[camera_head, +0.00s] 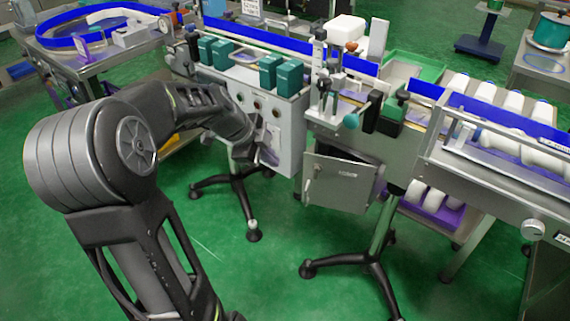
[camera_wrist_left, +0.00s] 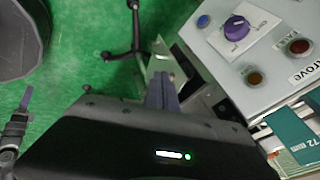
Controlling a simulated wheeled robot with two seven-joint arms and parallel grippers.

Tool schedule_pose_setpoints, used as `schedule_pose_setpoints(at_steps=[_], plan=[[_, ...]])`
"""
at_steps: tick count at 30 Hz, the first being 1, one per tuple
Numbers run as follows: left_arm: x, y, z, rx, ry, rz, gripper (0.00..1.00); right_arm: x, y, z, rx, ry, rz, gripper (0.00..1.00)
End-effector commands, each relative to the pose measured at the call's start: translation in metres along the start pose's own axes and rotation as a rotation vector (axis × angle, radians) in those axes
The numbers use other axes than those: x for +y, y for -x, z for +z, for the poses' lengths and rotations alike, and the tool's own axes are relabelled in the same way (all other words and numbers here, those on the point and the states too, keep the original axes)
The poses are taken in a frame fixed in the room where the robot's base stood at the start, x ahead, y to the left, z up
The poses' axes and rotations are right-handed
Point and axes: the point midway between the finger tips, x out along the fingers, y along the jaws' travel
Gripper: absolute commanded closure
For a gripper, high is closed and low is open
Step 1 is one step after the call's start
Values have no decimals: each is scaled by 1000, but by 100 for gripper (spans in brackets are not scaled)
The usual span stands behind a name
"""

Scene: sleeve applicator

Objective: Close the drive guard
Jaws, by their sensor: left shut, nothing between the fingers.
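The drive guard (camera_head: 338,184) is a grey metal panel with a small label and a knob at its left, low under the middle of the conveyor. In the left wrist view the gripper's fingers (camera_wrist_left: 161,92) are together and empty. A pale metal edge shows just beyond them; I cannot tell whether it is the guard. My right gripper is not in view.
The grey control box (camera_head: 284,135) with knobs and buttons is close to my left gripper; its panel (camera_wrist_left: 262,60) fills the right of the wrist view. Black stand legs (camera_head: 352,262) spread on the green floor. Open floor lies in front.

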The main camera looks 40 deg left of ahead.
Motion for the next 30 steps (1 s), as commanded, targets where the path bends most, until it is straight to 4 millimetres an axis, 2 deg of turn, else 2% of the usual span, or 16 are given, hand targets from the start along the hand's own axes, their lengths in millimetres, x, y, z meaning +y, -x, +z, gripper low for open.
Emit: schedule_pose_setpoints(at_steps=[1, 4, 19, 23, 30], plan=[[-4, 1, -12, 35, 29, -16, 100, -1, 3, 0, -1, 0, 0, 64], [-9, 0, -22, 75, 71, -35, 100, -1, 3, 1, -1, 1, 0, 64], [-10, -6, -23, 81, 70, -38, 100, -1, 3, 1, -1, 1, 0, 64], [-10, -19, -24, 81, 71, -36, 100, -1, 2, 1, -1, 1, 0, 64], [-11, -62, -28, 83, 70, -34, 100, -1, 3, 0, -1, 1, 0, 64]])
